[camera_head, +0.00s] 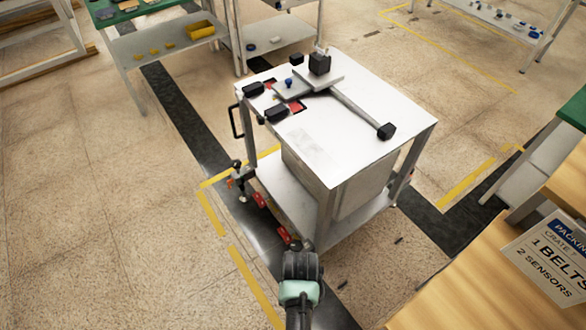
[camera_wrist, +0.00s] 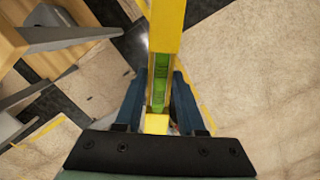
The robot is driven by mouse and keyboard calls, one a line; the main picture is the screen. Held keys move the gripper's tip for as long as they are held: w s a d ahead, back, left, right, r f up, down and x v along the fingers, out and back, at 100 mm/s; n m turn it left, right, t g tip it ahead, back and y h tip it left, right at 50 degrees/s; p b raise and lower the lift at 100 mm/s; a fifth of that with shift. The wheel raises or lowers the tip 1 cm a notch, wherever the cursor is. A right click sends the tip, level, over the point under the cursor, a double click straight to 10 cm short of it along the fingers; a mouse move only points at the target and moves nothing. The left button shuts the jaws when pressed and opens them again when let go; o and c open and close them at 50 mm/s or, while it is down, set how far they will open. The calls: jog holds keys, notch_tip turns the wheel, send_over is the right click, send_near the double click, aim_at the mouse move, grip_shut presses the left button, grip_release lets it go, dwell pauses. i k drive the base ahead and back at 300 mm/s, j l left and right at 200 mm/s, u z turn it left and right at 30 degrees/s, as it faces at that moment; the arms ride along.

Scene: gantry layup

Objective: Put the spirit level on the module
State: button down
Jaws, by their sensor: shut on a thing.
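A yellow spirit level with a green vial (camera_wrist: 161,75) fills the upper middle of the wrist view. My gripper (camera_wrist: 158,95) is shut on it, with a dark blue finger on each side. The level's far end runs out of the top of that view. In the head view I cannot pick out the level clearly. A grey plate assembly with a blue knob (camera_head: 289,84) lies on the white cart top (camera_head: 330,150), among black blocks and red squares. I cannot tell for sure which part is the module. The level is apart from any surface I can make out in the wrist view.
A long bar with a black end block (camera_head: 386,131) lies across the cart's right side. The cart's front top area is clear. A wooden bench with a packing sign (camera_head: 555,250) stands at the lower right. A green table (camera_head: 130,10) stands at the upper left.

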aim_at(313, 151)
jog(key=i+j, duration=0.3)
jog(key=j, duration=0.15)
jog(key=i+j, duration=0.65)
jog(key=j, duration=0.25)
jog(key=i+j+z, duration=0.25)
jog(key=j+z, duration=0.25)
jog(key=i+j+z, duration=0.2)
jog(key=j, duration=0.2)
